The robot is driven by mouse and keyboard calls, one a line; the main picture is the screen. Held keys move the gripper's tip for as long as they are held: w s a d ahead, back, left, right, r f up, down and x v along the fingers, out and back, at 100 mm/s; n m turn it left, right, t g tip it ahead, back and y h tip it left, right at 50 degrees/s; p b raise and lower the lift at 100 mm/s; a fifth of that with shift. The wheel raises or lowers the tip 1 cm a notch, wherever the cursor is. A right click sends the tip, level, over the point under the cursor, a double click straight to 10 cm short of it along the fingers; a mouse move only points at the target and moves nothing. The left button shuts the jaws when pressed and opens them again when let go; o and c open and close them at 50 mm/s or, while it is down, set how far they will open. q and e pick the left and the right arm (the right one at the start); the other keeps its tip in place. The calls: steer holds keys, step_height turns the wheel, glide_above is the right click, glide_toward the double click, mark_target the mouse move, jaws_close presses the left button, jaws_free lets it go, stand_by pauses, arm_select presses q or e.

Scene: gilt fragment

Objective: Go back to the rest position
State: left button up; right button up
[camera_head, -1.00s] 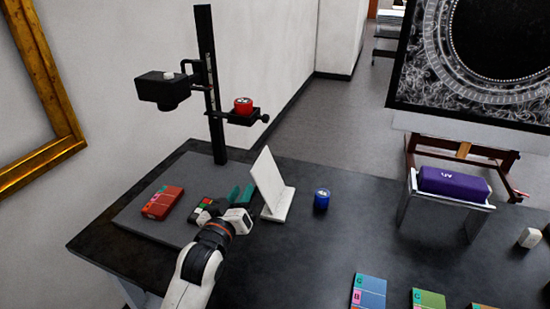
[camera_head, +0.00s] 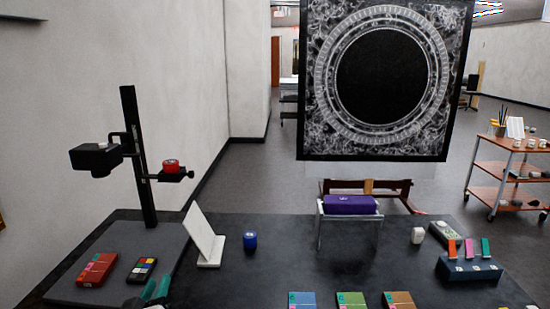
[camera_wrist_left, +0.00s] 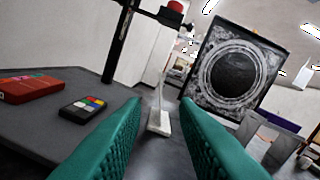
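My left gripper (camera_head: 156,289), with green fingers, shows at the bottom edge of the head view, in front of the colour chart. In the left wrist view its two fingers (camera_wrist_left: 165,128) stand well apart with nothing between them. The small black colour chart (camera_head: 142,270) lies on the grey base board (camera_head: 75,290), beside a red box (camera_head: 97,270). Both also show in the left wrist view, the chart (camera_wrist_left: 83,108) and the red box (camera_wrist_left: 32,88). My right gripper is not in view.
A black copy stand (camera_head: 138,160) holds a red cap (camera_head: 171,166). A white angled panel (camera_head: 205,240), a blue jar (camera_head: 250,242) and a purple bundle on a stand (camera_head: 349,204) are on the dark table (camera_head: 290,260). Colour cards (camera_head: 351,300) lie at the front; a blue rack (camera_head: 470,268) stands right.

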arm_select(q)
steer(key=s+f+g, duration=0.1)
steer(key=f, duration=0.1)
steer(key=s+f+m+g, duration=0.1)
steer(key=f, duration=0.1)
steer(key=s+d+f+g, duration=0.1)
steer(key=f, duration=0.1)
steer(key=shift+s+f, duration=0.15)
steer(key=shift+s, duration=0.25)
steer(key=s+d+f+m+g, duration=0.1)
steer(key=s+f+m+g, duration=0.1)
steer(key=s+f+g, duration=0.45)
steer(key=s+d+f+m+g, duration=0.1)
steer(key=s+f+m, duration=0.15)
steer(key=s, duration=0.75)
steer(key=s+d+f+m+g, duration=0.1)
steer(key=s+f+g, duration=0.35)
steer(key=s, duration=0.45)
step_height(320, 180, down, 24)
steer(key=f, duration=0.1)
steer(key=s+a+f+g, duration=0.2)
steer(key=s+f, duration=1.5)
steer(key=shift+s+a+m+h, duration=0.15)
steer(key=shift+a+m+h, duration=0.15)
steer(key=shift+a+m, duration=0.1)
